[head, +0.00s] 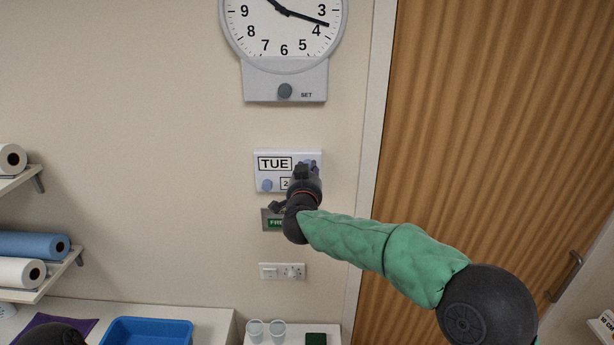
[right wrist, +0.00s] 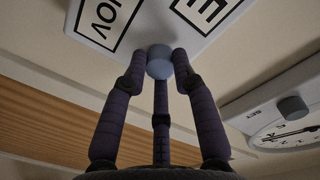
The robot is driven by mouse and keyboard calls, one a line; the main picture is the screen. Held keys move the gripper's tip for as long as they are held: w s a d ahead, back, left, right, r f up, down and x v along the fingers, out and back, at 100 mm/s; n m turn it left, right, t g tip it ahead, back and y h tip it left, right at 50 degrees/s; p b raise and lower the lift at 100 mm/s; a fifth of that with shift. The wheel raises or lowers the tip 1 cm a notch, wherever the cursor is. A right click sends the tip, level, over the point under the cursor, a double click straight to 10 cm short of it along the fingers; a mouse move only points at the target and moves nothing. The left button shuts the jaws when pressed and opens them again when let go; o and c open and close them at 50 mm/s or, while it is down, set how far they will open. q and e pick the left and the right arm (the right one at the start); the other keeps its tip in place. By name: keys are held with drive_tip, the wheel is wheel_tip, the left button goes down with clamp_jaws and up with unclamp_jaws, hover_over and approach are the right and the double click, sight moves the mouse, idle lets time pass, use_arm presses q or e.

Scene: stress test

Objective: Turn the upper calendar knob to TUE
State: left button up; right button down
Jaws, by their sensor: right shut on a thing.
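The white calendar (head: 275,173) hangs on the wall below the clock, and its upper window reads TUE in the head view. The calendar also shows in the right wrist view (right wrist: 150,22), where part of its lettering, an E and NOV, is visible. My right gripper (head: 307,170) is at the calendar's right side and covers part of its lower window. The blue-grey upper knob (right wrist: 160,62) sits between the fingers of my right gripper (right wrist: 160,76), which is shut on it. A lower knob (head: 267,185) at the calendar's lower left is free. My left gripper is not in view.
A wall clock (head: 284,30) with a SET knob (head: 285,91) is above. A small sign (head: 270,221) and a switch plate (head: 282,271) are below. A wooden door (head: 480,130) stands to the right. Shelves with rolls (head: 30,245) are at the left.

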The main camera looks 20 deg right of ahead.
drive_tip(key=shift+d+r+m, duration=0.1)
drive_tip(key=shift+r+m, duration=0.25)
drive_tip(key=shift+m, duration=0.25)
drive_tip(key=shift+r, duration=0.1)
drive_tip(key=c, duration=1)
unclamp_jaws()
drive_tip(key=shift+f, duration=0.2)
drive_tip(key=v, duration=1.2)
drive_tip(key=shift+f, duration=0.1)
